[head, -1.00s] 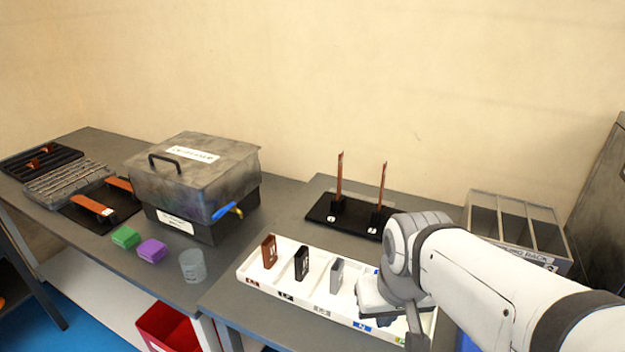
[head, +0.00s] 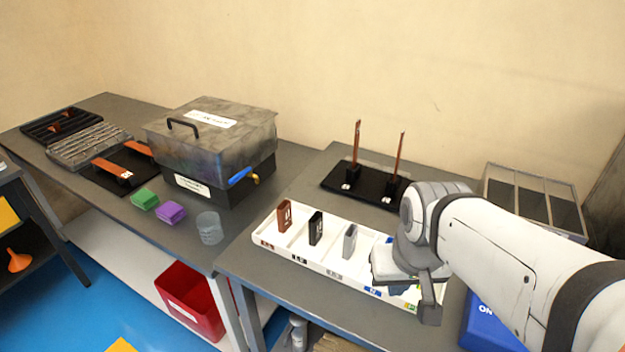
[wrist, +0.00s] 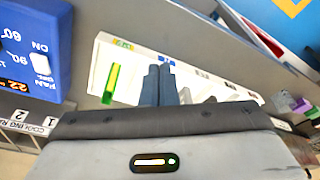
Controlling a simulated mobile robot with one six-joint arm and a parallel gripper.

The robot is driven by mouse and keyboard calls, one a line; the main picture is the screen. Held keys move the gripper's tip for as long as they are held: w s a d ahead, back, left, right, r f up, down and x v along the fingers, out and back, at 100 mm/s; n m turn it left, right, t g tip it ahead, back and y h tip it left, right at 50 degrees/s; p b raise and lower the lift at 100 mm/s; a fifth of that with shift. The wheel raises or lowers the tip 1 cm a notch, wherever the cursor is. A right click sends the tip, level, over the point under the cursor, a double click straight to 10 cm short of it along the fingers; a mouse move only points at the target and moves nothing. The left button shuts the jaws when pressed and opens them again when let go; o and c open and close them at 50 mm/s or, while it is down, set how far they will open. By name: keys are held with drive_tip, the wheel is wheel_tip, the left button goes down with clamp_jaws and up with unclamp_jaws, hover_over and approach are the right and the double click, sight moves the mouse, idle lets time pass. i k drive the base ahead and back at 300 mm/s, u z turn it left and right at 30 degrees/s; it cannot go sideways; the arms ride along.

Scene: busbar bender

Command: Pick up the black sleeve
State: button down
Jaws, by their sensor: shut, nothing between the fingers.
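The black sleeve (head: 316,227) stands upright in a white sorting tray (head: 256,243), between a brown sleeve (head: 284,215) and a grey sleeve (head: 349,240). My gripper (wrist: 158,84) is shut and empty. In the head view my wrist hangs over the tray's right end, to the right of the black sleeve and apart from it. In the wrist view the fingers point across the tray, with a yellow-green sleeve (wrist: 112,84) to their left. I cannot make out the black sleeve clearly in that view.
Behind the tray, two upright copper bars (head: 356,143) stand on a black base (head: 340,178). A grey lidded box (head: 220,135), a clear cup (head: 209,228) and green (head: 145,199) and purple (head: 171,212) blocks are left. A compartment rack (head: 535,200) stands right.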

sight(316, 228)
drive_tip(key=u, duration=0.1)
drive_tip(key=k, duration=0.5)
drive_tip(key=z, duration=1.5)
drive_tip(key=k, duration=1.15)
drive_tip(key=u, duration=1.45)
drive_tip(key=i, duration=1.5)
drive_tip(key=u, duration=0.05)
